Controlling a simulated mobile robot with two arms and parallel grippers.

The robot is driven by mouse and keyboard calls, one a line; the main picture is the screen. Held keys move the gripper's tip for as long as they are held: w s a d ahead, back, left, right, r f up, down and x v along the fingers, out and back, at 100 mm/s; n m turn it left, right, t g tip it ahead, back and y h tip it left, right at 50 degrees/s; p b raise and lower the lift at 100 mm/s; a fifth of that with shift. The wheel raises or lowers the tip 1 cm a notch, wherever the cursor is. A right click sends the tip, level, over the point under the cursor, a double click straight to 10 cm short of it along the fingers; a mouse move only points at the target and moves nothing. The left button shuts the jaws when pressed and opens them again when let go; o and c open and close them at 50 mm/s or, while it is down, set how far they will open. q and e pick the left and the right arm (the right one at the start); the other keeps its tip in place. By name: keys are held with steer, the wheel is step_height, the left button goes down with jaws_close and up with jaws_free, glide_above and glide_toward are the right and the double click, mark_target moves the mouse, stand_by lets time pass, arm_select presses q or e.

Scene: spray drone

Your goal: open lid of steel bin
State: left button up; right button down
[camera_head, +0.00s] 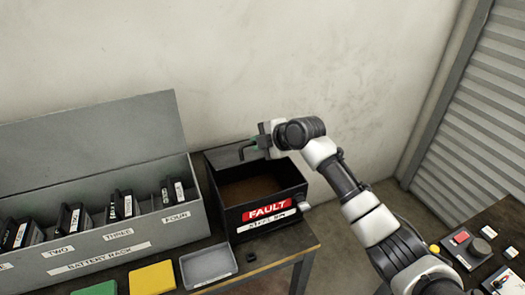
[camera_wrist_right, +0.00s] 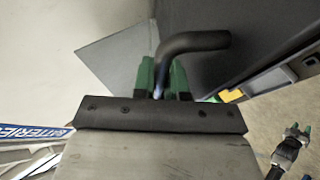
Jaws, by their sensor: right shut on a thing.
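The black steel bin (camera_head: 263,228) stands on the table with a red FAULT label on its front. Its top is uncovered and the brown inside shows. A dark panel, which looks like the raised lid, stands at its back edge, partly hidden by my gripper. My right gripper (camera_head: 256,144) is above the bin's back edge, shut on a black bent handle (camera_head: 243,152). In the right wrist view the handle (camera_wrist_right: 197,42) sits between the green fingertips (camera_wrist_right: 160,78). What looks like my left gripper (camera_wrist_right: 295,132) shows small at that view's lower right.
A grey battery rack (camera_head: 118,240) with several black batteries stands left of the bin. A yellow block (camera_head: 153,278), a grey tray (camera_head: 208,265) and a small black piece (camera_head: 251,257) lie in front. A second table (camera_head: 485,240) stands at the right.

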steer(key=shift+w+a+r+g+h+p, duration=0.2)
steer(key=shift+w+r+g, duration=0.15)
steer(key=shift+w+r, duration=0.3)
steer(key=shift+w+a+r+g+h+p, duration=0.2)
steer(key=shift+w+r+g, duration=0.2)
steer(key=shift+r, duration=0.45)
